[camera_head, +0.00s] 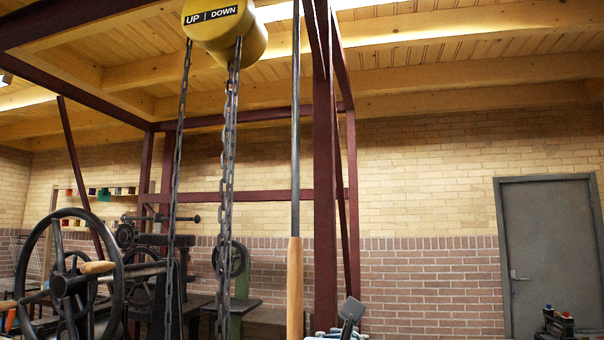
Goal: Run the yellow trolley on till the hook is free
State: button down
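A yellow rounded hoist body (226,30) labelled UP | DOWN hangs at the top, cut off by the frame edge. It is the only yellow machine part in view, and I cannot tell whether it is the trolley itself or hangs from it. Dark chains (228,170) hang from it in two runs, down past the bottom of the picture. No hook shows. A thin grey rod with a wooden grip (295,287) hangs or stands upright right of the chains; its top is out of frame. I cannot make out my gripper.
A dark red steel frame (325,190) stands around the hoist. A black handwheel (68,275) and presses fill the lower left. A grey door (550,255) and dark item (560,322) are at the right.

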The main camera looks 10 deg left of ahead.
jog(key=d+b, duration=0.1)
jog(key=d, duration=0.3)
jog(key=shift+s+d, duration=0.1)
jog(key=shift+s, duration=0.1)
dwell(0.6)
jog(key=c, duration=1.5)
grip_release()
jog(key=s+p, duration=0.2)
jog(key=s, duration=0.7)
jog(key=shift+a, duration=0.35)
